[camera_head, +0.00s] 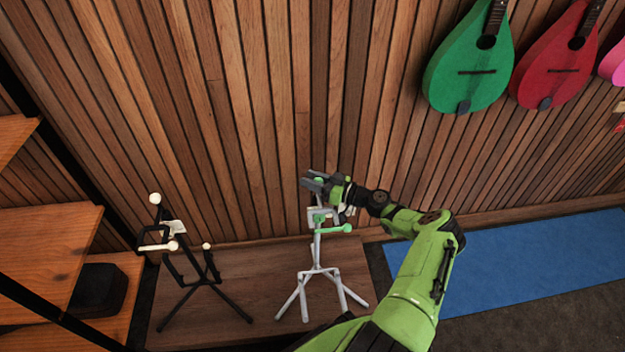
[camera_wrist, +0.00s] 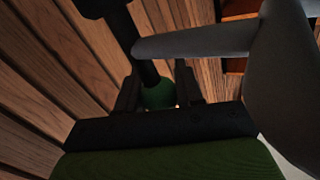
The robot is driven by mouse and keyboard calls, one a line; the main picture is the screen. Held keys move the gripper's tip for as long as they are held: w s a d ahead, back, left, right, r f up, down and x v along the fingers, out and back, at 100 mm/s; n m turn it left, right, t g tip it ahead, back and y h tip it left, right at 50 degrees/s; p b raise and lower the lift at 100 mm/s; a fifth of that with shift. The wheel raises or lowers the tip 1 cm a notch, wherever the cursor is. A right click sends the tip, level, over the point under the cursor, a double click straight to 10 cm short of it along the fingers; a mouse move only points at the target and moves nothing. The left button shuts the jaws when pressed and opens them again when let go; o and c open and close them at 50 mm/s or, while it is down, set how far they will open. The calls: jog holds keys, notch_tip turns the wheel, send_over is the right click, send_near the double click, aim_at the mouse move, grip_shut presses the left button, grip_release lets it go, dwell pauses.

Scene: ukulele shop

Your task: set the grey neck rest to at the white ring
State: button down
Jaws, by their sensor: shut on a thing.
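A light grey stand (camera_head: 316,255) with splayed legs stands on a low wooden bench. A green-tipped cross arm (camera_head: 336,229) sticks out near its top. My gripper (camera_head: 316,183) is at the top of this stand, shut on a green ball knob; the knob also shows between the dark fingers in the wrist view (camera_wrist: 160,94). A dark stem runs up from the knob there. I cannot make out the white ring.
A black stand (camera_head: 188,276) with cream knobs stands to the left on the bench (camera_head: 255,262). The slatted wall is close behind. A green instrument (camera_head: 468,68) and a red one (camera_head: 556,62) hang upper right. A blue mat (camera_head: 530,265) lies right. Wooden shelves (camera_head: 45,238) are at left.

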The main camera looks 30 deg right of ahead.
notch_tip(320, 180, up, 18)
jog(key=p, duration=0.8)
jog(key=shift+r, duration=0.15)
jog(key=c, duration=0.8)
grip_release()
jog(key=shift+o, duration=0.2)
jog(key=p+v, duration=0.1)
jog(key=v, duration=1.4)
jog(key=shift+s+d, duration=0.15)
jog(key=shift+s, duration=0.2)
